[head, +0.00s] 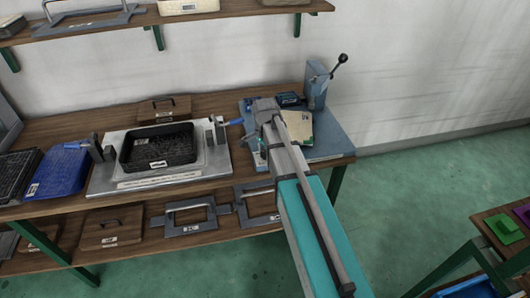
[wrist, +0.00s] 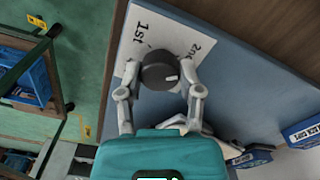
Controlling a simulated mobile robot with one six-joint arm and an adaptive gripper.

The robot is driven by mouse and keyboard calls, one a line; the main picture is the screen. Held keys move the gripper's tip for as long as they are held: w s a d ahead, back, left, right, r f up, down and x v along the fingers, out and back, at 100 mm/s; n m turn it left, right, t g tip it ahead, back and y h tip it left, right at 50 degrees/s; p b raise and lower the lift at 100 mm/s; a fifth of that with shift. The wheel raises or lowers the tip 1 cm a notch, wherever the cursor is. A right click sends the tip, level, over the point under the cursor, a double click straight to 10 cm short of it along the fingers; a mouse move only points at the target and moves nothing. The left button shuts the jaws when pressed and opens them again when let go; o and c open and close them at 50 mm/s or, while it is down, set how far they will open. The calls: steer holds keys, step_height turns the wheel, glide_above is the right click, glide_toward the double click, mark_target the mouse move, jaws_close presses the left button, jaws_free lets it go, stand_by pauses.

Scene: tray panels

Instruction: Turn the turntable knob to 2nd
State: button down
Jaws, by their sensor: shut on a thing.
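The turntable knob (wrist: 158,72) is a round dark knob with a short white mark on its right side in the wrist view. It sits on a white label plate (wrist: 168,32) printed "1st" on the left and "2nd" on the right. The mark lies on the knob's lower right, not clearly in line with either print. My gripper (wrist: 161,76) is shut on the knob, one finger on each side. In the head view my arm reaches over the blue-grey panel (head: 330,145), and the knob is hidden there.
A blue-grey post with a black-balled lever (head: 316,85) stands at the panel's back right. A black tray (head: 158,148) sits in a metal fixture left of the panel. A blue tray (head: 62,172) lies further left. A shelf (head: 180,17) hangs above.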

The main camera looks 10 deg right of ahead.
stand_by(0.4)
steer(key=shift+c, duration=1.3)
jaws_free()
steer(key=shift+n, duration=0.4)
